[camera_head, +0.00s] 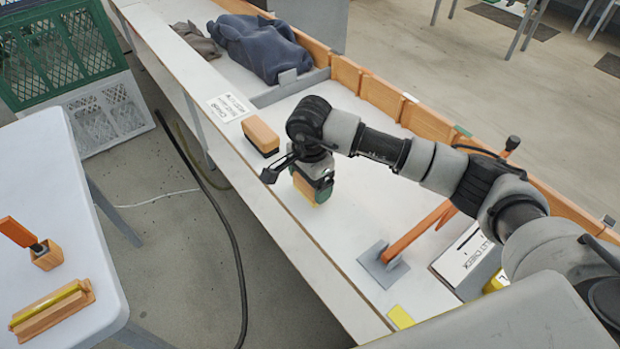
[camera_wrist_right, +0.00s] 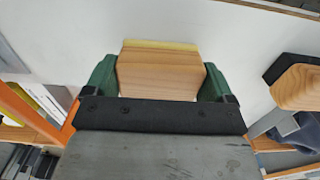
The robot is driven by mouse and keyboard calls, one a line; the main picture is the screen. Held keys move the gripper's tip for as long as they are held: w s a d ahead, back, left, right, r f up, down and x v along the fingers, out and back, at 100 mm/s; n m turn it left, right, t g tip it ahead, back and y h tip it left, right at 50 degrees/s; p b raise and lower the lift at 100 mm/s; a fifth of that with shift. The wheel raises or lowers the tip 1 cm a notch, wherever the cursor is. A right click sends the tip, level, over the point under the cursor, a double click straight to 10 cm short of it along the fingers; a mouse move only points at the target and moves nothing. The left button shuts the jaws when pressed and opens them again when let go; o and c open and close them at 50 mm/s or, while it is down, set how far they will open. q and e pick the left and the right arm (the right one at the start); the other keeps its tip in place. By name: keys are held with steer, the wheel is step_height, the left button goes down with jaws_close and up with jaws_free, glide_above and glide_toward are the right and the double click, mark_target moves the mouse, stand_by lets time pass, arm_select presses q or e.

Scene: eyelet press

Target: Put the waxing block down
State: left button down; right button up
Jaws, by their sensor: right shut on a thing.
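The waxing block, a wooden block with a yellow edge layer, is held in my right gripper (camera_head: 313,190). In the right wrist view the block (camera_wrist_right: 160,72) sits between the two green fingers (camera_wrist_right: 160,80), gripped on both sides. In the head view the block (camera_head: 302,187) shows only partly beside the green fingers, low over the white bench top (camera_head: 290,232). I cannot tell whether it touches the surface. My left gripper is not in view.
A wooden block with a dark underside (camera_head: 261,136) stands close to the gripper, near a printed sign (camera_head: 230,106). A blue cloth (camera_head: 262,48) lies farther back. An orange bar on a grey plate (camera_head: 383,265) stands to the right. Bare bench lies between.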

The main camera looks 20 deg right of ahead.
steer(key=shift+f, duration=0.2)
steer(key=o, duration=0.6)
steer(key=shift+o, duration=0.2)
steer(key=shift+r, duration=0.6)
step_height(320, 180, up, 11)
steer(key=b, duration=0.1)
steer(key=shift+r, duration=0.15)
